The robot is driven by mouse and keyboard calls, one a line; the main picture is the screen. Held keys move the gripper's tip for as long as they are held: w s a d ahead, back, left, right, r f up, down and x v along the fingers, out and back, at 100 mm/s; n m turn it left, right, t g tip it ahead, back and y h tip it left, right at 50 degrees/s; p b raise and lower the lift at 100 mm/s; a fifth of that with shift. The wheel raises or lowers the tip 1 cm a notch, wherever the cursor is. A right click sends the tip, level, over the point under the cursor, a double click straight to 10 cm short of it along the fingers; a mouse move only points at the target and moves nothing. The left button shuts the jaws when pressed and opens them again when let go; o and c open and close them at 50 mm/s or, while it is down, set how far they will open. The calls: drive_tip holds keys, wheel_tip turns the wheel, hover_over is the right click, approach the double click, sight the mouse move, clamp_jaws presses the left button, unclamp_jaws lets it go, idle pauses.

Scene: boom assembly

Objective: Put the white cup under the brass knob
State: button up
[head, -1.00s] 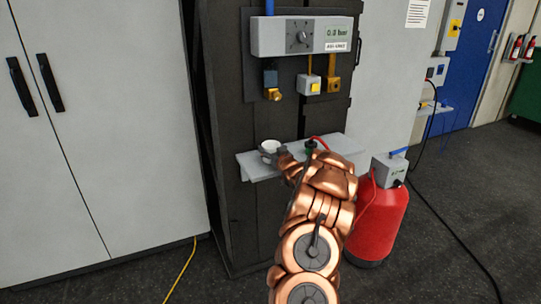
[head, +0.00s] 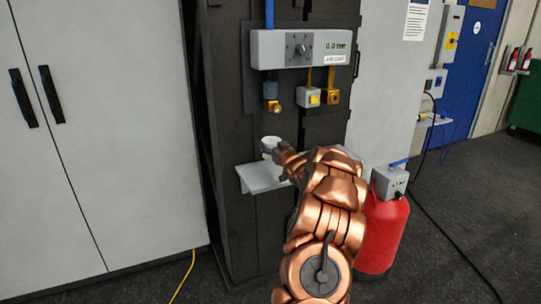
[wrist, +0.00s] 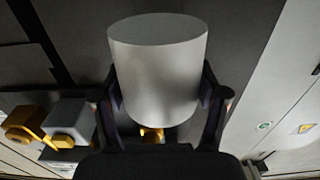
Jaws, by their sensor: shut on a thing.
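The white cup (head: 271,141) is upright above the left end of the grey shelf in the head view. My gripper (head: 275,150) is shut on it from the right and front. In the wrist view the cup (wrist: 158,75) fills the middle, between the two dark fingers of my gripper (wrist: 160,88). The brass knob (head: 274,106) sits on the dark panel, below a dark fitting. In the head view it is above the cup with a gap between them. In the wrist view the knob (wrist: 152,134) is partly hidden by the cup.
The grey shelf (head: 255,181) juts from the dark cabinet, partly hidden by my arm. A gauge box (head: 300,48) is above. A red tank (head: 382,235) stands right.

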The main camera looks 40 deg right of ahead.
drive_tip(key=b+v, duration=0.1)
drive_tip(key=v, duration=1.8)
drive_tip(key=shift+s+f+b, duration=0.2)
drive_tip(key=shift+b, duration=0.2)
drive_tip(key=shift+a, duration=0.15)
drive_tip(key=w+a+n+y, duration=0.2)
drive_tip(key=w+a+y, duration=0.1)
drive_tip(key=w+a, duration=1.7)
drive_tip(key=w+a+r+n+t+y, duration=0.1)
drive_tip(key=w+a, duration=0.2)
drive_tip(key=a, duration=1)
drive_tip(key=w+a+r+n+y, duration=0.1)
drive_tip(key=w+a+r+y, duration=0.15)
drive_tip(key=a, duration=1.05)
wheel_tip(320, 180, up, 13)
drive_tip(key=p, duration=1.4)
drive_tip(key=shift+d+h, duration=0.2)
drive_tip(key=shift+h, duration=0.15)
